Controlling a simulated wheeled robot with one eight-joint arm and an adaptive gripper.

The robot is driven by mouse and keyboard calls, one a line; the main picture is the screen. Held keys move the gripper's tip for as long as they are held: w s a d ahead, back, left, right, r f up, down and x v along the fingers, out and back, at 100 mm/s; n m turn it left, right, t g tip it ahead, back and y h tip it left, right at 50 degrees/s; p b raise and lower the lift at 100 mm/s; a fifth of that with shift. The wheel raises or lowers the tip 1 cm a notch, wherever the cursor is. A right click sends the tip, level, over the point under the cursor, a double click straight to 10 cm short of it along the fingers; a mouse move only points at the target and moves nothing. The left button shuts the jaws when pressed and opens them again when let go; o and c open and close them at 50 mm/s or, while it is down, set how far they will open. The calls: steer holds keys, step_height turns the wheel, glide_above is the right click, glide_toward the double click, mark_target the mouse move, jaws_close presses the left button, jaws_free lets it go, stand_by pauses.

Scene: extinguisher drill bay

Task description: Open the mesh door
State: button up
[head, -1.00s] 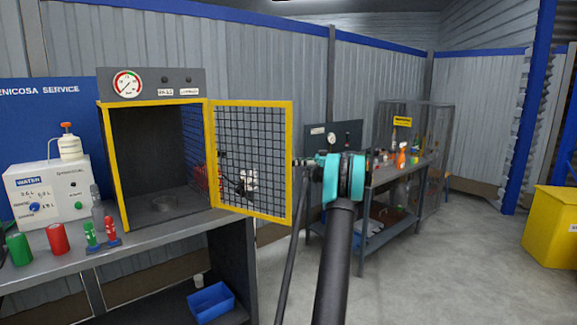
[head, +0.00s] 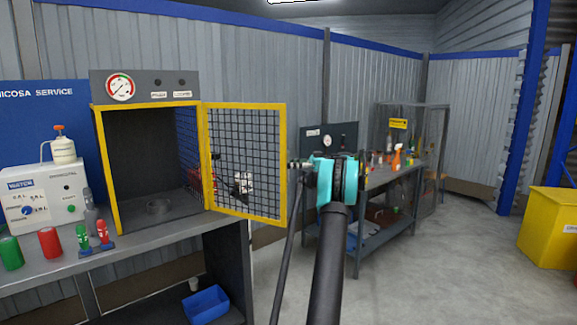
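The mesh door (head: 283,165), a yellow frame with dark wire mesh, stands swung wide open to the right of its cabinet. The cabinet (head: 99,150) has a yellow-edged opening, a dark interior with a round ring on its floor, and a gauge on top. My arm reaches up from the bottom, right of the door. My gripper (head: 240,184) shows partly through the mesh, behind the door panel. Its fingers are too small and covered by mesh to tell their state or whether they touch the door.
The bench (head: 130,246) holds a white water unit (head: 45,200), red and green cylinders and small bottles. A blue bin (head: 206,305) sits below. A second bench (head: 395,185) stands behind my arm. A yellow bin (head: 550,228) is at right, with clear floor before it.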

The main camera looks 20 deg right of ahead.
step_height(320, 180, up, 10)
stand_by(0.6)
steer(key=shift+c, duration=0.2)
